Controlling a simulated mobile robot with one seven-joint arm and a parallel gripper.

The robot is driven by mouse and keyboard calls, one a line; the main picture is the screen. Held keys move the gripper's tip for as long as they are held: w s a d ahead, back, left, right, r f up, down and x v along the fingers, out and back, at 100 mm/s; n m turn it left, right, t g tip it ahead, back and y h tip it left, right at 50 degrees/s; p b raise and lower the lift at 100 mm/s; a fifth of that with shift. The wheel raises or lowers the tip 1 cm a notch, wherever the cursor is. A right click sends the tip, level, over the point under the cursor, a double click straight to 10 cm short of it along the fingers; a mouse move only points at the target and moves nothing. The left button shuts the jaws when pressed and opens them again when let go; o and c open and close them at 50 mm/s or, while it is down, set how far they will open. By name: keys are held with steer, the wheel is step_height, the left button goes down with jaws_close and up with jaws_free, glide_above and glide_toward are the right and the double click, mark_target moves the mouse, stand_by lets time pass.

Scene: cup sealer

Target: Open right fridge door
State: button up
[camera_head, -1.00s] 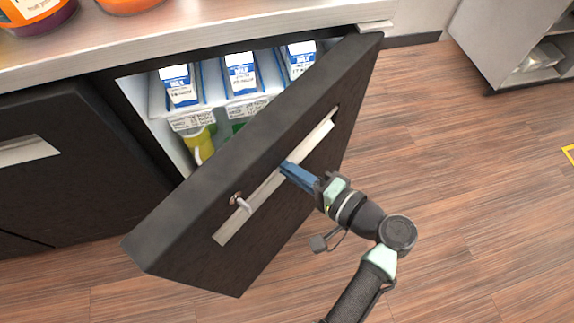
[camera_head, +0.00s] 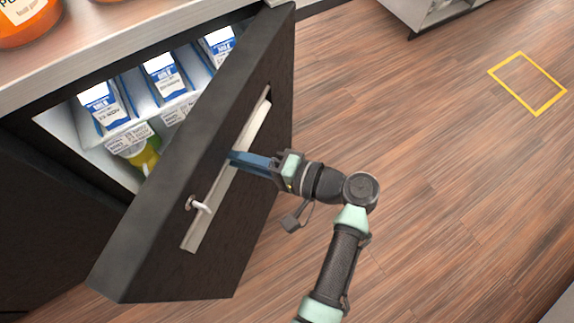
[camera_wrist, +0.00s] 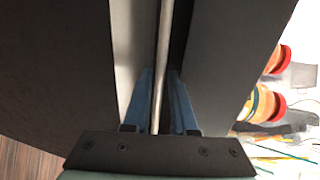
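The right fridge door (camera_head: 262,150) is dark and stands partly open, swung out from the cabinet, with the lit inside showing behind it. A long pale handle (camera_head: 213,205) is set in its front face. My gripper (camera_head: 232,158) is at the middle of this handle. In the wrist view the handle bar (camera_wrist: 163,60) runs between the two blue fingers (camera_wrist: 160,105), which sit close on either side of it. The fingertips are partly hidden by the handle recess in the head view.
Blue and white milk cartons (camera_head: 165,77) stand on the fridge shelf, with a yellow item (camera_head: 147,156) below. A counter (camera_head: 150,38) with orange containers (camera_head: 28,20) is above. A metal hook (camera_head: 200,205) sticks out of the door. Wooden floor (camera_head: 430,170) lies free at right.

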steer(key=v, duration=1.2)
steer(key=w+d+r+n+t+h, duration=0.1)
steer(key=w+r+t+h, duration=0.5)
steer(key=w+r, duration=0.6)
steer(key=w+r+n+t+h, duration=0.1)
steer(key=w+r+t+h, duration=0.2)
steer(key=r, duration=0.5)
steer(key=w+r+t+h, duration=0.2)
steer(key=w+r+t, duration=0.1)
steer(key=r, duration=0.5)
steer(key=s+r+t+h, duration=0.1)
steer(key=s+r+t, duration=0.4)
steer(key=r, duration=0.4)
steer(key=s+a+r+n+t+h, duration=0.1)
steer(key=s+r+t+h, duration=0.1)
steer(key=s+r, duration=0.55)
steer(key=s+r+t+h, duration=0.1)
steer(key=s+r+t, duration=0.3)
steer(key=r, duration=0.7)
step_height(320, 180, up, 17)
steer(key=p, duration=1.9)
steer(key=shift+w+r, duration=0.2)
steer(key=shift+w, duration=0.15)
